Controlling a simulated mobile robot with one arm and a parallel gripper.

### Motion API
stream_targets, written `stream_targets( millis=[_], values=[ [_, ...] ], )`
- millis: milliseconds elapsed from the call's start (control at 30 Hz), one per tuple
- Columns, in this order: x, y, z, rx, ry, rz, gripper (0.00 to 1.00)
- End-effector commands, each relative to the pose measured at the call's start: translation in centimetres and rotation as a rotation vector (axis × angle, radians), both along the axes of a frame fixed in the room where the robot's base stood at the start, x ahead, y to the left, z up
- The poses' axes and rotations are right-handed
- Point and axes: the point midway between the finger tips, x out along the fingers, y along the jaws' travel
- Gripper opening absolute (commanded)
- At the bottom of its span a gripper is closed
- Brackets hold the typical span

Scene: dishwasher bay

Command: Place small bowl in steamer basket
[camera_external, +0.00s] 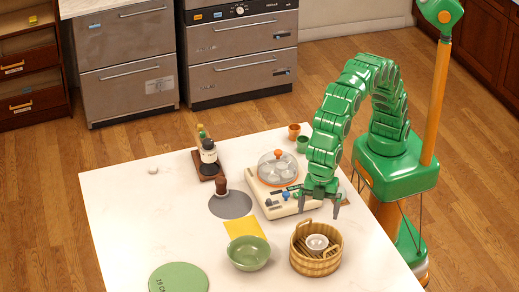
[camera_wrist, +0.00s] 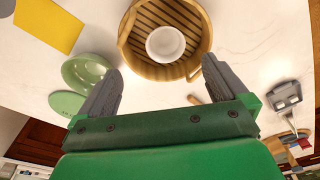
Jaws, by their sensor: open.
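The small white bowl (camera_external: 317,243) sits inside the round wooden steamer basket (camera_external: 300,262), on its slatted floor. The two grey fingers also show apart and empty in the wrist view (camera_wrist: 160,90).
A larger green bowl (camera_external: 248,254) stands left of the basket, with a green round board (camera_external: 178,278) further left. A yellow sheet (camera_external: 244,227) lies behind the green bowl. A cream appliance with a clear dome (camera_external: 284,199) stands behind the basket. The table's left part is mostly clear.

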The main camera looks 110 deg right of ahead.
Motion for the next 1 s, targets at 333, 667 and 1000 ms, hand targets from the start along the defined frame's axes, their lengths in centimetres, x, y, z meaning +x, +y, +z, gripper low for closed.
stream_targets(
  millis=[333, 667, 1000],
  values=[
    [-1.5, -11.5, 2.5, -0.028, 0.035, -0.165, 1.00],
    [-5.7, -22.2, 3.7, -0.055, 0.075, -0.331, 1.00],
    [-12.3, -31.8, 3.8, -0.080, 0.119, -0.504, 1.00]
  ],
)
